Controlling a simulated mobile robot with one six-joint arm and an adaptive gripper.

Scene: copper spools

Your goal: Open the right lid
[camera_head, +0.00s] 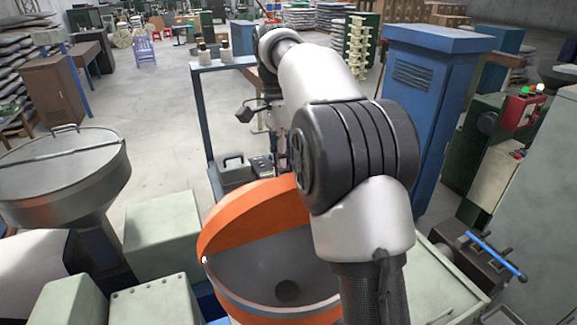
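The right hopper (262,270) is a round bowl with a grey inside and a dark hole at its bottom. Its orange lid (248,217) stands raised and tilted at the far side, so the bowl's inside shows. My arm crosses in front of the right part of lid and bowl and hides it. My arm reaches up and away past the hopper, then bends down at the far end. A dark jointed part beside the wrist may be my gripper (246,112). It is too small and partly hidden, so its fingers cannot be made out. No contact with the lid shows.
A grey hopper (62,172) with a closed lid and handle stands at left. A blue cabinet (428,110) stands close on the right of my arm. Pale green machine boxes (165,235) fill the space between the hoppers. Open floor (150,95) lies beyond.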

